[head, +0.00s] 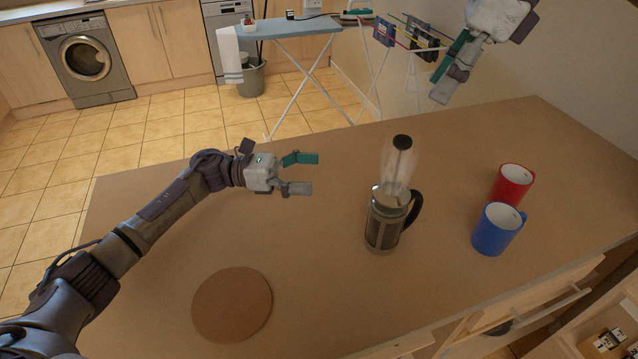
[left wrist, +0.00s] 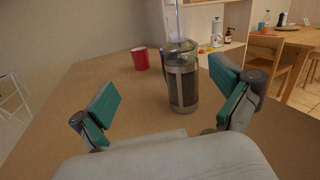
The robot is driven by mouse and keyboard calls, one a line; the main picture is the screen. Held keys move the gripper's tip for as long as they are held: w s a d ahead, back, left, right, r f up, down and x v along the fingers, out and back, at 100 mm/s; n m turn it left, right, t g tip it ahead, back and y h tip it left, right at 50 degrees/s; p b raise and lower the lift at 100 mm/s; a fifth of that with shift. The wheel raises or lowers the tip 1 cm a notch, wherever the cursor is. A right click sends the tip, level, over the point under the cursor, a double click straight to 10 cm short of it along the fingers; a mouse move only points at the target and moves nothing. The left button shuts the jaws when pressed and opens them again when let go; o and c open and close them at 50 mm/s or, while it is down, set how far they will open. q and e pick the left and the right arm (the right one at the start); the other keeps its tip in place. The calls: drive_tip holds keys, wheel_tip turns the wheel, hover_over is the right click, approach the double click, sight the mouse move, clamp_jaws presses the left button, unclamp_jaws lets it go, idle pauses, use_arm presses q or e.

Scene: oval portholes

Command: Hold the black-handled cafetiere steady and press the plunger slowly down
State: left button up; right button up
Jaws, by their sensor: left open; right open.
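The cafetiere (head: 385,222) stands upright on the table, a glass jug in a metal frame with a black handle on its right side. Its plunger rod is raised, with a black knob (head: 402,142) on top. It also shows in the left wrist view (left wrist: 182,85), between and beyond my open fingers; the knob is out of that picture. My left gripper (head: 300,174) is open and empty, to the left of the cafetiere and apart from it. My right gripper (head: 452,68) is open and empty, high up at the upper right, beyond the cafetiere.
A red mug (head: 513,184) and a blue mug (head: 497,229) stand to the right of the cafetiere. A round cork mat (head: 232,304) lies at the front left of the table (head: 330,270). An open drawer (head: 530,312) is at the lower right. The table between mat and cafetiere is clear.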

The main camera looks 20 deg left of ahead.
sight(392, 195)
use_arm(q)
drive_tip(key=d+m, duration=0.1)
drive_tip(key=d, duration=0.4)
drive_tip(key=d+m+g, duration=0.1)
drive_tip(key=d, duration=0.4)
drive_tip(key=s+d+f+g, duration=0.1)
drive_tip(key=d, duration=0.5)
drive_tip(key=shift+d+m+y, duration=0.1)
drive_tip(key=shift+m+y, duration=0.2)
drive_tip(key=shift+m, duration=0.1)
